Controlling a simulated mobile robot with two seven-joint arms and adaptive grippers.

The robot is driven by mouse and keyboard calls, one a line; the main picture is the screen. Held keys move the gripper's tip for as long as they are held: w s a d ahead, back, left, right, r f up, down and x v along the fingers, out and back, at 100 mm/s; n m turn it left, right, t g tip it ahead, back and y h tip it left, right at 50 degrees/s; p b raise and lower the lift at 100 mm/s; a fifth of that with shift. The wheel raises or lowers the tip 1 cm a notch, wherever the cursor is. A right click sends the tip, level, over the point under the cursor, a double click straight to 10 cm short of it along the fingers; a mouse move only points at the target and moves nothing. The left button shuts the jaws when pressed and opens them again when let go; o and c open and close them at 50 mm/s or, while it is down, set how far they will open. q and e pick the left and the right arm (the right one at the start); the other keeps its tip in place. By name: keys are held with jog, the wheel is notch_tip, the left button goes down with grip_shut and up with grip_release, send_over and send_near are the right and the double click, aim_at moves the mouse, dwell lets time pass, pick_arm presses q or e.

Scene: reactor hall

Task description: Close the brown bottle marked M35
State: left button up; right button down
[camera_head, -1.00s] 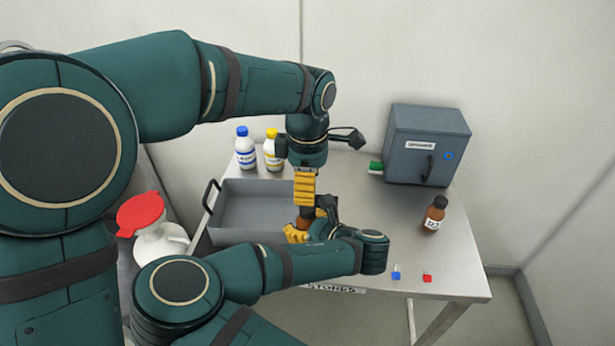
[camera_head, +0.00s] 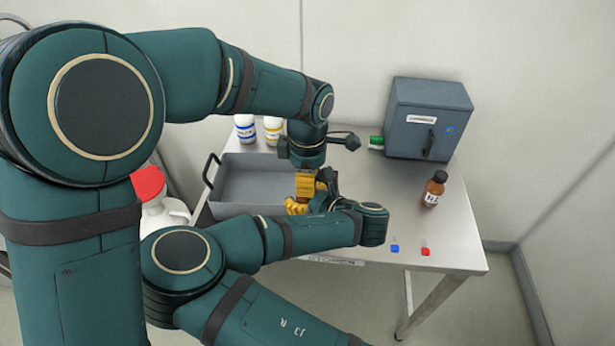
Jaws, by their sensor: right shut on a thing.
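My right gripper (camera_head: 298,206), on the lower arm, has yellow fingers shut on a small brown bottle (camera_head: 303,199) at the front right of the grey tray. Only a sliver of this bottle shows; its label and mouth are hidden. My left gripper (camera_head: 306,185), on the upper arm, points down right over the same bottle. Its yellow fingers cover the bottle's top, so I cannot tell whether they are open or hold a cap. Another brown bottle (camera_head: 433,192) with a dark top and a white label stands upright at the table's right; its marking is unclear.
A grey tray (camera_head: 232,208) lies left on the metal table (camera_head: 455,235). Behind it stand a blue-marked bottle (camera_head: 245,130) and a yellow-marked one (camera_head: 272,130). A grey box (camera_head: 428,118) stands at the back right. Small blue (camera_head: 395,248) and red (camera_head: 425,252) items lie in front.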

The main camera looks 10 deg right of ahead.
pick_arm(q)
grip_shut()
jog(key=m, duration=0.5)
jog(key=shift+m, duration=0.3)
jog(key=m, duration=0.4)
jog(key=o, duration=0.7)
grip_release()
jog(key=shift+r, duration=2.25)
